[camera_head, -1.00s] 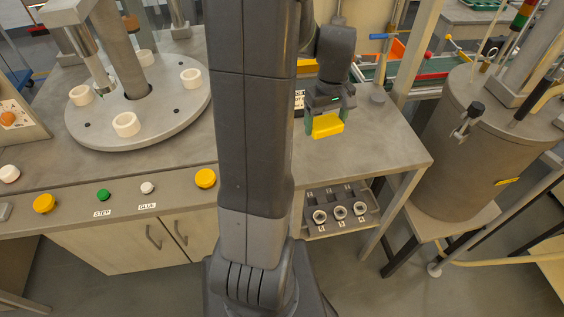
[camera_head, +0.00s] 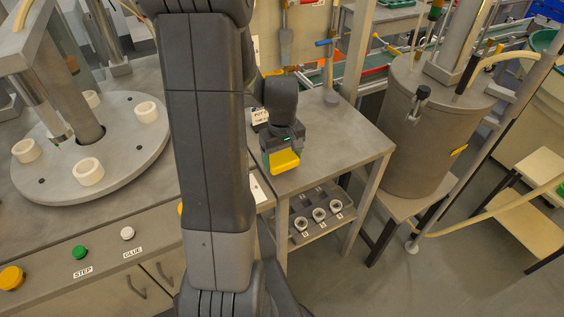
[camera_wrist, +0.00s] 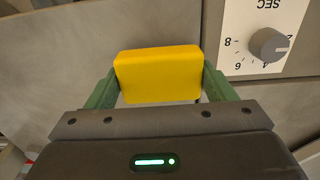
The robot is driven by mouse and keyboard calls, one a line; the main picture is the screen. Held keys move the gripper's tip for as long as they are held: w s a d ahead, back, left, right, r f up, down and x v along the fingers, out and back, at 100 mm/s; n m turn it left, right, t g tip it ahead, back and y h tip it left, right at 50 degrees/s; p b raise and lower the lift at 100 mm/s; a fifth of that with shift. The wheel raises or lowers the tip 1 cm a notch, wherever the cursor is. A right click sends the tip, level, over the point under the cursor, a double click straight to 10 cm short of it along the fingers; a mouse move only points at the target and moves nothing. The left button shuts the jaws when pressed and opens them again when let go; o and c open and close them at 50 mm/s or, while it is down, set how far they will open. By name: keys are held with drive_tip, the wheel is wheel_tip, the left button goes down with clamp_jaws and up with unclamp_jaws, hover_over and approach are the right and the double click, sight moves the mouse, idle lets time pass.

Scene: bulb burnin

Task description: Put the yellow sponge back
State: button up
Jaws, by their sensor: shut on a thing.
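In the head view I cannot tell how far the sponge is above the bench. A label behind my arm is partly hidden.
A round turntable (camera_head: 60,185) with white rings stands at the left. A shelf (camera_head: 322,212) with several round sockets is under the bench. A large metal drum (camera_head: 420,130) stands at the right. The wrist view shows a dial panel (camera_wrist: 265,35).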

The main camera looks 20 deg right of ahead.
sight(282, 158)
drive_tip(key=shift+f, duration=1.05)
drive_tip(key=shift+f, duration=0.15)
drive_tip(key=o, duration=1)
drive_tip(key=shift+c, duration=0.2)
wheel_tip(282, 158, up, 12)
drive_tip(key=shift+r, duration=0.2)
drive_tip(key=shift+f, duration=0.15)
wheel_tip(282, 158, down, 13)
drive_tip(key=shift+r, duration=2.3)
